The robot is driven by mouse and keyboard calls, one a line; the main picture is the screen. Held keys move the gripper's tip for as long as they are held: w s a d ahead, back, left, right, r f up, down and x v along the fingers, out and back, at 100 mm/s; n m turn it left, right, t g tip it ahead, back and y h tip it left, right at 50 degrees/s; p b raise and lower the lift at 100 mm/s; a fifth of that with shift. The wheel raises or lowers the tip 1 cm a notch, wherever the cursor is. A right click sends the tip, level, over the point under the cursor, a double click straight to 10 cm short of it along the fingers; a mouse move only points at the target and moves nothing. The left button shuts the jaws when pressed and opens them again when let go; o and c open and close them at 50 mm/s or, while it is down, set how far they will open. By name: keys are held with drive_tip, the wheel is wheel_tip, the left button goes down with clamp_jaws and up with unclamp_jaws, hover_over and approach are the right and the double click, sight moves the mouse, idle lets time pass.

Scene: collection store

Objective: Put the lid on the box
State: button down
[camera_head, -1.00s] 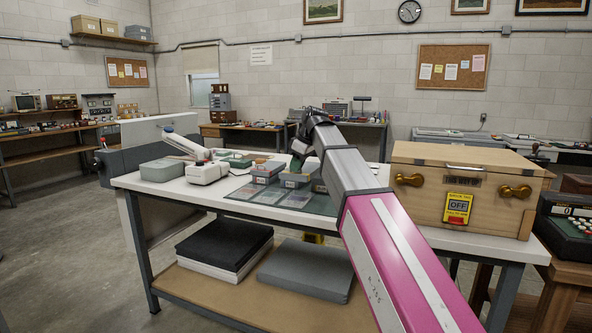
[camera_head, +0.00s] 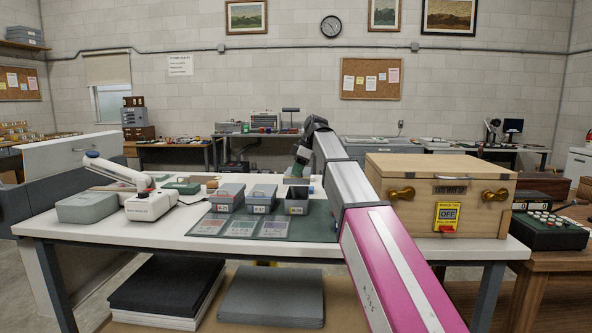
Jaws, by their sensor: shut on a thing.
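Small grey open-topped boxes stand in a row on a dark green mat: a left box (camera_head: 228,198), a middle box (camera_head: 262,199) and a right box (camera_head: 296,203), each with a white label. My gripper (camera_head: 299,172) points down above and behind the right box, at the back of the table. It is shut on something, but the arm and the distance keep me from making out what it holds. I cannot pick out a separate lid, nor tell which box it fits.
The white table (camera_head: 120,232) also bears a closed grey-green case (camera_head: 87,207), a white lamp device (camera_head: 151,205) and a small green box (camera_head: 181,187). A large wooden chest (camera_head: 438,190) with brass knobs stands right of my arm. Flat cards (camera_head: 240,226) lie before the boxes.

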drive_tip(key=shift+a+f, duration=0.1)
drive_tip(key=shift+f, duration=2.65)
drive_tip(key=shift+f, duration=1.05)
idle(0.4)
drive_tip(key=c, duration=1.2)
unclamp_jaws()
drive_tip(key=shift+o, duration=0.2)
drive_tip(key=shift+r, duration=0.1)
